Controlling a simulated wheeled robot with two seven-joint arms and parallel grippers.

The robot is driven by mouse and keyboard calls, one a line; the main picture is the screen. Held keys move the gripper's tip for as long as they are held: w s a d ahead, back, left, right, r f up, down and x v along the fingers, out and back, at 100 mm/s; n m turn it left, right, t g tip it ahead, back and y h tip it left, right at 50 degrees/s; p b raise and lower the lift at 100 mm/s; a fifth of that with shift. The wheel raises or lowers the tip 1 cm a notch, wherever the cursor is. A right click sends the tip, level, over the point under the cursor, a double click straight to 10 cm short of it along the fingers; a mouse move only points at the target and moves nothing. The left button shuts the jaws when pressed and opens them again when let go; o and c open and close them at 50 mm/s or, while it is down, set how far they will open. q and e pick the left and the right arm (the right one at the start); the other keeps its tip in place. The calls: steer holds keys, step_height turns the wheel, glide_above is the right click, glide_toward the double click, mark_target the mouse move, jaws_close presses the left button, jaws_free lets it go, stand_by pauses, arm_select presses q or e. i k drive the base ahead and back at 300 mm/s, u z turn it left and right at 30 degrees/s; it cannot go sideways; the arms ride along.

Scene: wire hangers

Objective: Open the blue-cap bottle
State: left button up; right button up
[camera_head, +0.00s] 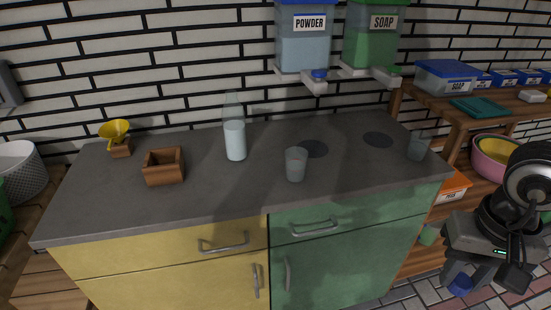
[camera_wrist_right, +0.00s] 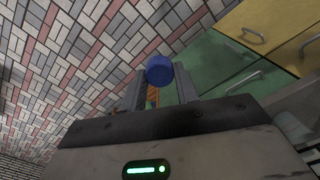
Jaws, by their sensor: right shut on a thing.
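A clear bottle (camera_head: 235,140) stands upright on the grey counter (camera_head: 200,200), with pale liquid in its lower part. No cap shows on its narrow top. My right gripper (camera_head: 461,284) hangs low at the right, in front of the shelving and well away from the bottle. It is shut on a blue cap (camera_head: 460,288), which also shows between the fingers in the right wrist view (camera_wrist_right: 159,69). My left gripper is not in view.
A glass (camera_head: 296,164) and another glass (camera_head: 418,146) stand on the counter. A wooden box (camera_head: 164,167) and a yellow funnel (camera_head: 115,131) on a wooden block are at the left. POWDER (camera_head: 304,45) and SOAP (camera_head: 370,45) dispensers hang above. Shelves are at the right.

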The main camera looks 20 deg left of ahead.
mark_target(233, 114)
steer(key=z, duration=0.3)
steer(key=k, duration=0.15)
steer(key=u, duration=1.2)
steer(key=i, duration=0.8)
steer(key=u, duration=0.6)
